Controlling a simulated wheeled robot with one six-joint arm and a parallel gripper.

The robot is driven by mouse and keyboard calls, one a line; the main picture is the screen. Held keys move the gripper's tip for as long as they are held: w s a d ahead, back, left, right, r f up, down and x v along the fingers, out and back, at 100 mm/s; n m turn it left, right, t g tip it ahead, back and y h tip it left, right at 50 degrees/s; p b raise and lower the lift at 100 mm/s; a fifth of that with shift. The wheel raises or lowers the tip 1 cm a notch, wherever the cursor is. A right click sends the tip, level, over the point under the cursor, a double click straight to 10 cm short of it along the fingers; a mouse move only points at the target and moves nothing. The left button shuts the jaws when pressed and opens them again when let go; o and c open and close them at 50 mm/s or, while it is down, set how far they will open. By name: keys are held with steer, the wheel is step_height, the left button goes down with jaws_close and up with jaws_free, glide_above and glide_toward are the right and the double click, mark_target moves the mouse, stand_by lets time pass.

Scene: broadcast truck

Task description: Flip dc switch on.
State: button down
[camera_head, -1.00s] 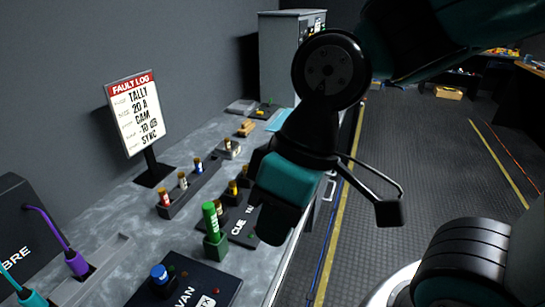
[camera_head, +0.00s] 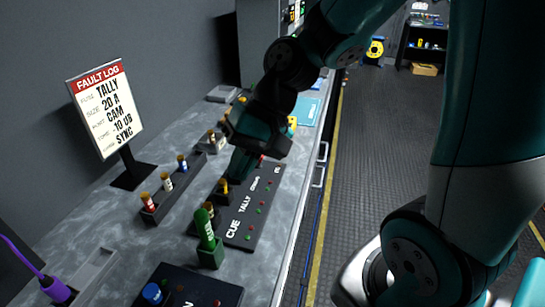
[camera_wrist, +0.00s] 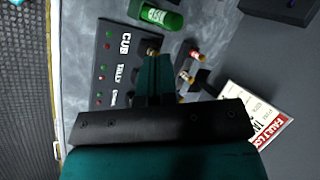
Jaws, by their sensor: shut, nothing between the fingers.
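I cannot pick out a switch labelled DC in either view. A black panel (camera_head: 250,207) marked CUE and TALLY lies on the grey bench, with red and green lights and brass-topped fuses (camera_head: 223,187) along its left edge. My gripper (camera_head: 238,172) is shut and empty, pointing down over the panel's far left part. In the wrist view the teal fingers (camera_wrist: 152,62) are together, close to a brass-topped fuse (camera_wrist: 151,50). I cannot tell whether they touch it. The fingers and gripper body hide part of the panel.
A green cylinder (camera_head: 205,230) stands upright in a holder. A rack (camera_head: 160,205) holds several fuses. A fault log sign (camera_head: 104,107) stands at left, and a blue-knobbed panel (camera_head: 190,290) lies at front. A tall grey cabinet (camera_head: 257,45) stands behind. The floor at right is open.

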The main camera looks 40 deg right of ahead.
steer(key=w+d+f+m+t+y, duration=0.25)
steer(key=w+d+f+m, duration=0.35)
steer(key=d+m, duration=0.4)
steer(key=m+t+h, duration=0.1)
steer(key=m+t, duration=0.6)
steer(key=m, duration=0.8)
glide_toward(260, 160)
steer(key=s+d, duration=0.5)
steer(key=shift+s+d, duration=0.1)
steer(key=shift+s, duration=0.1)
steer(key=p+x, duration=0.2)
steer(key=x, duration=0.7)
steer(key=shift+w+a+f, duration=0.1)
steer(key=shift+w+a, duration=0.15)
steer(key=shift+a, duration=0.05)
steer(key=shift+w+a+r+p, duration=0.2)
steer(key=shift+w+a+p, duration=0.15)
steer(key=shift+w, duration=0.15)
steer(key=shift+w+a+r+p, duration=0.25)
steer(key=shift+w+a, duration=0.15)
steer(key=shift+w, duration=0.1)
steer(key=shift+w+a+r, duration=0.1)
steer(key=shift+w+a, duration=0.3)
steer(key=shift+w, duration=0.2)
